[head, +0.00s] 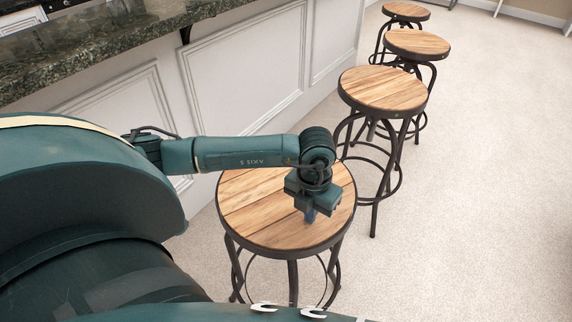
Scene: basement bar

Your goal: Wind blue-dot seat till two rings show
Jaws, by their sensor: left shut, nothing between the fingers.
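The nearest stool has a round wooden seat (250,205) with a dark metal rim and stands in front of me. My left gripper (310,214) points down over the right part of this seat, shut and empty. Its fingertips are at or just above the wood; I cannot tell whether they touch. A bluish patch shows at the fingertips, and I cannot tell whether it is a dot or part of the fingers. The screw under the seat and any rings on it are hidden. My right gripper is not in view.
A second stool (383,90) with a small green dot on its rim stands behind, to the right. Two more stools (417,44) (406,12) stand farther back. The white-panelled bar (245,70) with a dark stone top runs along the left. Carpet at right is clear.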

